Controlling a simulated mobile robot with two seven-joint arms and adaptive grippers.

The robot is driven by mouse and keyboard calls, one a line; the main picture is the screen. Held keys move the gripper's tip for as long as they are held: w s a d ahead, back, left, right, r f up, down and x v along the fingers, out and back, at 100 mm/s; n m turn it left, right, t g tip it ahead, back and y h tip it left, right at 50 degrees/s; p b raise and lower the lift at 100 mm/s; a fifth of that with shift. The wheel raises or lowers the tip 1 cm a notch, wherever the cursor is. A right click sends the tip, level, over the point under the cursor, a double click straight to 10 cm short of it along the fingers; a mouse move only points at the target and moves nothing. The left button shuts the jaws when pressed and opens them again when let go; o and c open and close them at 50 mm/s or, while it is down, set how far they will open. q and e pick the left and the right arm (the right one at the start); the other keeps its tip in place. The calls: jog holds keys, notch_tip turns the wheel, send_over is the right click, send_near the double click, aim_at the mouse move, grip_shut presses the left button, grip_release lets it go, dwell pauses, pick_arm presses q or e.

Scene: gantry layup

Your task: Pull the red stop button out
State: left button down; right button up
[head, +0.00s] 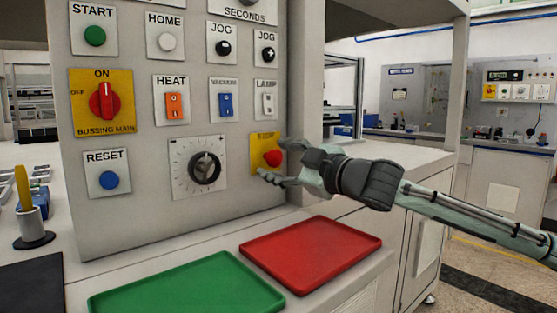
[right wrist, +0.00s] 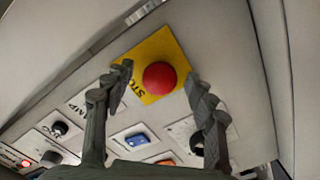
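The red stop button (head: 272,158) sits on a yellow plate (head: 256,141) at the lower right of the grey control panel. My right gripper (head: 272,160) is at the button, its fingers open, one above and one below it in the head view. In the right wrist view the red button (right wrist: 160,77) lies between and just beyond the open fingertips (right wrist: 158,82). The fingers appear apart from the button. The left gripper does not show.
The panel (head: 225,195) also carries a dial (head: 204,168), rocker switches, a red rotary switch (head: 104,101) and push buttons. A green tray (head: 190,290) and a red tray (head: 312,253) lie on the bench below. A cup with a yellow-handled tool (head: 32,222) stands at left.

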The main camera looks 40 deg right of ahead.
jog(key=s+d, duration=0.1)
jog(key=s, duration=1.1)
